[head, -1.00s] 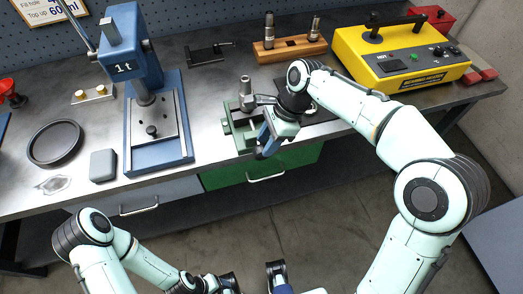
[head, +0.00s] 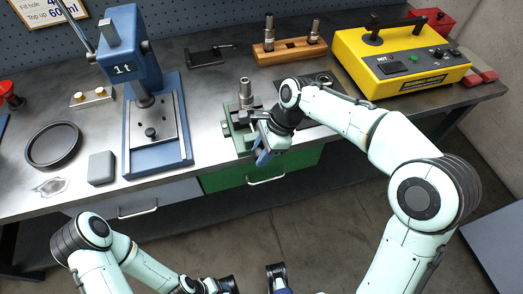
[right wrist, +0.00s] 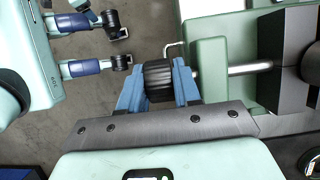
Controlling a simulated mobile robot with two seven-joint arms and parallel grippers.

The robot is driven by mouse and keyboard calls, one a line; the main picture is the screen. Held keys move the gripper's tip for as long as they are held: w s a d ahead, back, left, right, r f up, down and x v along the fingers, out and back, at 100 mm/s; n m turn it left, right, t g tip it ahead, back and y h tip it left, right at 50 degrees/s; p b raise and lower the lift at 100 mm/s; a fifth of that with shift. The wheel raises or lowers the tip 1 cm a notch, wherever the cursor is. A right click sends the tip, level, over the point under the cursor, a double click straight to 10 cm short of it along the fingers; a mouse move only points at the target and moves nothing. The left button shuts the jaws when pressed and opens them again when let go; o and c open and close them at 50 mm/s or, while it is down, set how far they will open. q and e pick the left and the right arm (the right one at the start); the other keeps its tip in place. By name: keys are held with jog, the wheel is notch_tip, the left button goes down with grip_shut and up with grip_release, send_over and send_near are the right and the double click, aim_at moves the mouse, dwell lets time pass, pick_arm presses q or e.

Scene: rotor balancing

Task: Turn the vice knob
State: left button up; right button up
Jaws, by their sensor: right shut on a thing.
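The green vice (head: 229,125) stands at the bench's front edge in the head view, with a metal cylindrical part (head: 245,94) upright at it. My right gripper (head: 262,152) is at the vice's right front side. In the right wrist view, its blue fingers (right wrist: 158,85) are shut on the black ribbed vice knob (right wrist: 158,78), one finger on each side. A steel rod (right wrist: 235,69) runs from the knob side through the green vice body to the dark jaw block. My left gripper (right wrist: 122,47) is apart from the vice, its two fingers spread and empty.
A blue press (head: 124,45) stands left of the vice. A wooden block (head: 290,49) with metal holders is behind it, and a yellow machine (head: 400,60) is to the right. A black ring tray (head: 54,145) and grey box (head: 102,167) lie at left.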

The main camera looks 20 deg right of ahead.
jog(key=shift+d+y, duration=0.1)
jog(key=shift+y, duration=0.2)
jog(key=y, duration=0.4)
jog(key=shift+d+f+y, duration=0.1)
jog(key=shift+d+y, duration=0.15)
jog(key=shift+y, duration=0.05)
jog(key=y+p, duration=0.1)
jog(key=y, duration=0.4)
jog(key=shift+d+f, duration=0.1)
jog(key=shift+f, duration=0.2)
dwell(0.9)
jog(key=o, duration=0.7)
jog(key=shift+r, duration=0.1)
